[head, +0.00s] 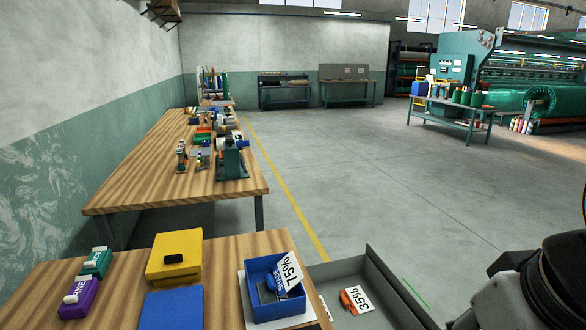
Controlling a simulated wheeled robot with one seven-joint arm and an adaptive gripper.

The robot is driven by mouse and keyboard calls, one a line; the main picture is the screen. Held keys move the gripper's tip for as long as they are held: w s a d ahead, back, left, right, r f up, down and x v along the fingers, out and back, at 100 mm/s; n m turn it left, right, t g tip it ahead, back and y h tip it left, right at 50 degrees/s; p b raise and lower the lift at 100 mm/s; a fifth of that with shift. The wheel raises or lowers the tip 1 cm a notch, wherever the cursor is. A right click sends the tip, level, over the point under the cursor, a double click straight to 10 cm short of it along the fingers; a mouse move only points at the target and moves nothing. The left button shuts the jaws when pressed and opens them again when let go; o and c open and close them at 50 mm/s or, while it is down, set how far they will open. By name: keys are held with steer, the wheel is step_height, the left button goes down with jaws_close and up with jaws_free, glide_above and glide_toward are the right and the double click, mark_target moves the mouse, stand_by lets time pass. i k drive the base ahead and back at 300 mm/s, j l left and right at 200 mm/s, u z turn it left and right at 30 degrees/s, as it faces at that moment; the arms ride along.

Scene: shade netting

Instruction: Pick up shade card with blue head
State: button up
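A white shade card (289,267) marked 75% leans tilted in a small open blue box (262,268) on the near table. A blue part with lettering, which looks like its head, shows at its lower left; its lower end is hidden in the box. A second white card (359,298) marked 35%, with an orange head, lies in a grey open tray or drawer to the right of the table. Part of my arm shows at the lower right edge, right of the tray. My gripper is not in view.
The near wooden table (221,266) also holds a yellow box (174,249) with a black item on top, a blue block (171,309), a green block (97,261) and a purple block (79,297). A cluttered longer table (140,165) stands behind. Floor to the right is clear.

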mark_target(287, 272)
steer(key=i+j+u, duration=0.15)
steer(key=j, duration=1.4)
steer(key=k, duration=0.05)
